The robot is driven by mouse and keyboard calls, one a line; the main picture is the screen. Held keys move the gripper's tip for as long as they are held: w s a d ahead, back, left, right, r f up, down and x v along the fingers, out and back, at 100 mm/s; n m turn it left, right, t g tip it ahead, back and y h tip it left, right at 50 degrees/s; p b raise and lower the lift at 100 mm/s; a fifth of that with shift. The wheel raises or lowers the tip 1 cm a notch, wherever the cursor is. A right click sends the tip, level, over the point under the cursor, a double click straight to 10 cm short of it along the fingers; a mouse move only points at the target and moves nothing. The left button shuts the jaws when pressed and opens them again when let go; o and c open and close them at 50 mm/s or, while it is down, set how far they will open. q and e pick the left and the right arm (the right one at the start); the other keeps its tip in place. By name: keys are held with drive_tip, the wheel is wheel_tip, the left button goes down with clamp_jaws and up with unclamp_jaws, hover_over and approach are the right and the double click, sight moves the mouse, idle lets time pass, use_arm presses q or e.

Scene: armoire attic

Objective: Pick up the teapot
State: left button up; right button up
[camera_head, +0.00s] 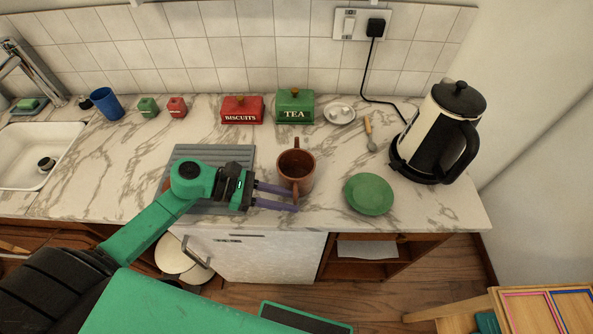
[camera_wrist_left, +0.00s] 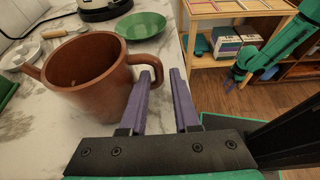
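The brown teapot (camera_head: 296,172) stands upright on the marble counter, open at the top with no lid on it. In the left wrist view the teapot (camera_wrist_left: 88,80) has its spout at the left and its loop handle (camera_wrist_left: 148,58) at the right. My left gripper (camera_head: 294,199) is at the front of the teapot, open, its two purple fingers apart. In the wrist view the handle reaches toward the gap between the left fingertips (camera_wrist_left: 160,72); contact cannot be told. My right gripper (camera_wrist_left: 238,82) is small and away from the counter in the wrist view.
A green plate (camera_head: 369,194) lies right of the teapot, with a kettle (camera_head: 430,135) behind it. A green tea tin (camera_head: 294,105), a red biscuit tin (camera_head: 242,110) and a small dish (camera_head: 340,113) stand behind. A grey rack (camera_head: 208,152) lies under my left arm.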

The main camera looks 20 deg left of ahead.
use_arm(q)
clamp_jaws()
idle(1.3)
